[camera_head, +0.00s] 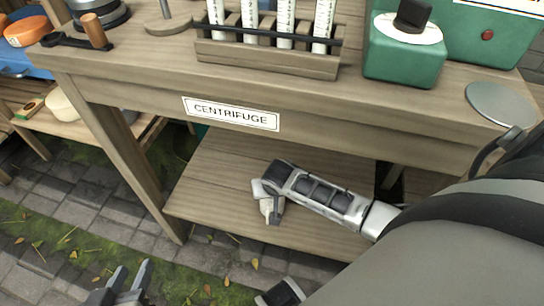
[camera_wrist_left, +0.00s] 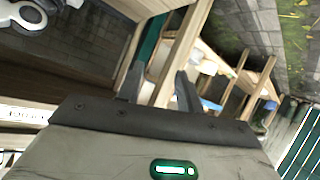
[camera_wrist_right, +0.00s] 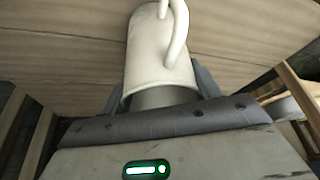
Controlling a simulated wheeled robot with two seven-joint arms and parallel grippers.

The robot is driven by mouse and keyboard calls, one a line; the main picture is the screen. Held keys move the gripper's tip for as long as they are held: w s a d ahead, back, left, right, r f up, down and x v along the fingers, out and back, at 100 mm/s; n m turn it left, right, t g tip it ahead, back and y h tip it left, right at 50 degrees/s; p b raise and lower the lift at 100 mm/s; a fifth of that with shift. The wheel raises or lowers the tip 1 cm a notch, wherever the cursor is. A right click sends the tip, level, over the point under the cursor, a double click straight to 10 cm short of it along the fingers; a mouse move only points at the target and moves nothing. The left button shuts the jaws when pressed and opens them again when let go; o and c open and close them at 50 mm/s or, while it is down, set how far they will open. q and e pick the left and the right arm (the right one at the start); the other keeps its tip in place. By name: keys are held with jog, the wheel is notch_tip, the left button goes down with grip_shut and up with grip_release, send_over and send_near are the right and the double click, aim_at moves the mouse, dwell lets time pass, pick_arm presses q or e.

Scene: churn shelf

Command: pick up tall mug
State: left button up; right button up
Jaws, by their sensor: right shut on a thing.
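The tall mug (camera_wrist_right: 150,48) is off-white with a looped handle. In the right wrist view it lies lengthwise between the fingers of my right gripper (camera_wrist_right: 160,82), its open rim toward the camera and its handle at the upper right. The fingers are shut on its sides. My left gripper (camera_head: 124,282) is at the bottom left of the head view, fingers apart and empty. It also shows open in the left wrist view (camera_wrist_left: 157,82).
A wooden bench (camera_head: 150,85) labelled CENTRIFUGE stands above the lower shelf (camera_head: 215,175). On top are a rack (camera_head: 265,60) of white tubes and a green device (camera_head: 402,58). A bench leg (camera_head: 135,165) stands left of the shelf. Paved floor (camera_head: 100,215) lies open in front.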

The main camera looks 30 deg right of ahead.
jog(key=shift+r, duration=0.15)
